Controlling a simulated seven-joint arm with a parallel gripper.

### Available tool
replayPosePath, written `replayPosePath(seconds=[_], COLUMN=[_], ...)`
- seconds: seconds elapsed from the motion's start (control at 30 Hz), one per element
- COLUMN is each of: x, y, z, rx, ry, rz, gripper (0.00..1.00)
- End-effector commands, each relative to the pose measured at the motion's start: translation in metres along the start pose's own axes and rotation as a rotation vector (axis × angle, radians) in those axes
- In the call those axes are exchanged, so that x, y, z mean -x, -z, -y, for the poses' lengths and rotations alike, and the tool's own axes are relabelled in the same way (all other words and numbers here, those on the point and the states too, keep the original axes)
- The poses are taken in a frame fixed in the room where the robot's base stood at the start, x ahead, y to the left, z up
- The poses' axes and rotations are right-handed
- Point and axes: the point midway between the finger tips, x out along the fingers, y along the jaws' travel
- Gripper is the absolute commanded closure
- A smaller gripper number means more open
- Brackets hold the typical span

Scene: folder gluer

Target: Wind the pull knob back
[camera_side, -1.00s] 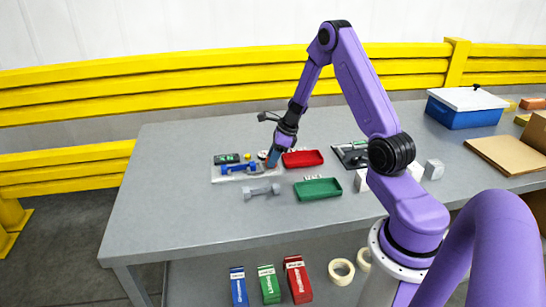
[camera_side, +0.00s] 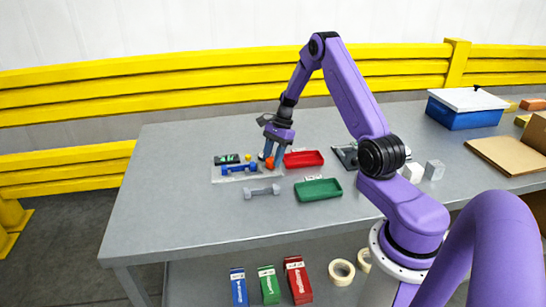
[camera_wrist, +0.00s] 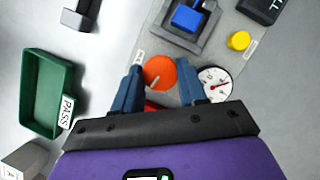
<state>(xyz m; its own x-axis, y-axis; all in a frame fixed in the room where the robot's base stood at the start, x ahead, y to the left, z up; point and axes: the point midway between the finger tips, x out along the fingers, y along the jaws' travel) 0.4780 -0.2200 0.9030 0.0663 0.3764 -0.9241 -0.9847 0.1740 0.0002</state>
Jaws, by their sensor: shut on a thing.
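The pull knob looks like an orange-red round cap (camera_wrist: 159,72) in the wrist view, on the grey fixture plate. In the side view it is a small orange spot (camera_side: 270,163) at the plate's right end. My gripper (camera_side: 271,161) points down there. In the wrist view my gripper (camera_wrist: 159,68) has its two blue fingers on either side of the knob, shut on it. A white dial gauge (camera_wrist: 215,84) with a needle sits just right of the right finger. The knob's underside is hidden.
A blue part (camera_wrist: 187,17) sits in a grey cradle, with a yellow button (camera_wrist: 239,41) nearby. A green tray (camera_wrist: 47,95) marked PASS and a red tray (camera_side: 303,158) lie close by. A grey dumbbell-shaped part (camera_side: 262,191) lies in front. The table's left side is clear.

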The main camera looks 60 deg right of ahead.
Motion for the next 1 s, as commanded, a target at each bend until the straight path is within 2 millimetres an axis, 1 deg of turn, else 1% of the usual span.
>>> replayPosePath(seconds=[0.2, 0.5, 0.7, 1.0], x=[-0.0001, -0.0003, -0.0002, -0.0004], y=[-0.0007, -0.0009, -0.0017, -0.0017], z=[0.0018, 0.0028, 0.0036, 0.0035], rx=[0.192, 0.418, 0.523, 0.595], ry=[-0.080, -0.174, -0.216, -0.247], rz=[0.001, 0.001, 0.001, 0.002], gripper=[0.89, 0.89, 0.89, 0.89])
